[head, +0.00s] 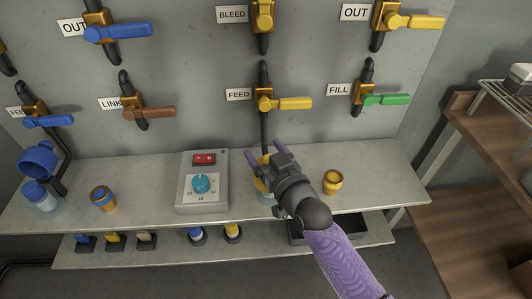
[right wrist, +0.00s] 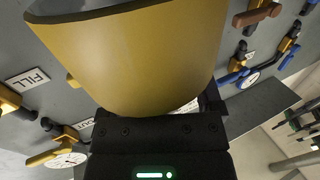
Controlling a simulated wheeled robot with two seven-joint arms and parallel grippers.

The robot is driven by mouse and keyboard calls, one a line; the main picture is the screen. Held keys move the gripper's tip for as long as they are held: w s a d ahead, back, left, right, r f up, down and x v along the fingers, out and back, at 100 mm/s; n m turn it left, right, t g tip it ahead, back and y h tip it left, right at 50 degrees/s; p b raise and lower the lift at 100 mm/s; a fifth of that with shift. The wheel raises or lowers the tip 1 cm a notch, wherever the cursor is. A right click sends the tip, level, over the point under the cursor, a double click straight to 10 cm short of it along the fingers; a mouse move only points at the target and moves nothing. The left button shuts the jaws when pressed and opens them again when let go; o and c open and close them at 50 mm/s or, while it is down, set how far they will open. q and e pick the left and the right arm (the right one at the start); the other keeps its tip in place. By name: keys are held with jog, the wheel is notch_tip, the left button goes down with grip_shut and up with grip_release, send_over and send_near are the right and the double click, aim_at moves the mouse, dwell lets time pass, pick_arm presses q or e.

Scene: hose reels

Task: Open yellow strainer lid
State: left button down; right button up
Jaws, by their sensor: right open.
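The yellow strainer (head: 260,185) stands on the shelf below the FEED valve in the head view, its yellow top mostly hidden behind my right gripper. My right gripper (head: 265,152) is open, its purple fingers at the strainer's yellow top. In the right wrist view a large yellow curved part (right wrist: 140,60), seemingly the strainer's lid, fills the space just beyond the gripper body. I cannot tell whether the fingers touch it. My left gripper is not in view.
A blue strainer (head: 42,195) with its blue lid (head: 38,160) tipped up stands at the left. Valves line the wall behind.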

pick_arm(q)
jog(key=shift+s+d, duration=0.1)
pick_arm(e)
jog(key=c, duration=0.5)
grip_shut()
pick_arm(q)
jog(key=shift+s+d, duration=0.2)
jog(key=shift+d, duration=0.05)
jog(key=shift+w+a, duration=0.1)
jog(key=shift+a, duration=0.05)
